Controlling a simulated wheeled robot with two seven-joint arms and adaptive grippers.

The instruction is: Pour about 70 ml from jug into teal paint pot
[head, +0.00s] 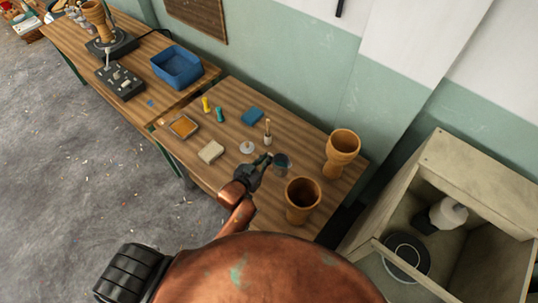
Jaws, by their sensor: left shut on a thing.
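My left gripper (264,162) reaches over the workbench and is shut on a small dark, glassy vessel (282,160), which looks like the jug. Its contents and tilt are too small to tell. A small teal cylinder (219,114) stands farther back on the bench beside a yellow one (205,104); I cannot tell whether it is the teal paint pot. My right gripper is not in view.
Two wooden goblet drums (303,198) (343,150) stand right of the gripper. A wooden bin (480,155) stands far right.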

